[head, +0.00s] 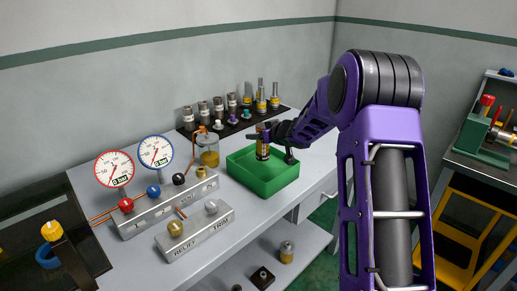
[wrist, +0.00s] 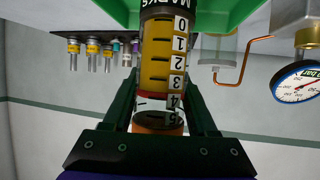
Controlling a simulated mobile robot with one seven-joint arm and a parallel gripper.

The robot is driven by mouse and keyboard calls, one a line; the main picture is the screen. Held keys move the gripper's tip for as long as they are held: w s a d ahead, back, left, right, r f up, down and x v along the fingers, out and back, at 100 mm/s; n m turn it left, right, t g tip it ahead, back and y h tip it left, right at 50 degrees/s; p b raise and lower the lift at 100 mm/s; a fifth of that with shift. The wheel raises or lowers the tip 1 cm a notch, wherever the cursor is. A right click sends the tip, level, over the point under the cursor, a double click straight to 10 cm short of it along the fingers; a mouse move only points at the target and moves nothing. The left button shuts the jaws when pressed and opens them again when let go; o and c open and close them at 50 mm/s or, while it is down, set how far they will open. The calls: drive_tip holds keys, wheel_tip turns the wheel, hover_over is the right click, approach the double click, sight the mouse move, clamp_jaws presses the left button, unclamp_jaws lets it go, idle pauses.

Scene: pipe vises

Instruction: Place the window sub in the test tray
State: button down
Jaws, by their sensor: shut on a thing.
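The window sub (head: 262,150) is a short dark cylinder with an amber window. In the wrist view the window sub (wrist: 158,55) shows a scale numbered from 0, amber fill and an orange band near the fingers. My gripper (head: 266,133) is shut on it, with dark green fingers (wrist: 160,100) on either side. The sub is roughly upright over the green test tray (head: 265,192), within its outline in the head view. The tray also shows in the wrist view (wrist: 235,12). I cannot tell whether the sub's lower end touches the tray floor.
A rack mat (head: 187,132) with several fittings stands behind the tray. A glass jar (head: 208,152), two gauges (head: 114,168) and relief and trim valve blocks (head: 194,232) are to the left. The tray is otherwise empty. A shelf (head: 300,257) below holds loose parts.

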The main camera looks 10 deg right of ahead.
drive_tip(key=shift+f+b, duration=0.35)
drive_tip(key=shift+f, duration=1.3)
drive_tip(key=shift+f, duration=0.15)
drive_tip(key=shift+c, duration=1)
unclamp_jaws()
drive_tip(key=shift+f, duration=0.1)
drive_tip(key=shift+r, duration=0.25)
drive_tip(key=p+v, duration=0.1)
drive_tip(key=v, duration=1.1)
drive_tip(key=shift+p, duration=0.3)
drive_tip(key=shift+f, duration=0.1)
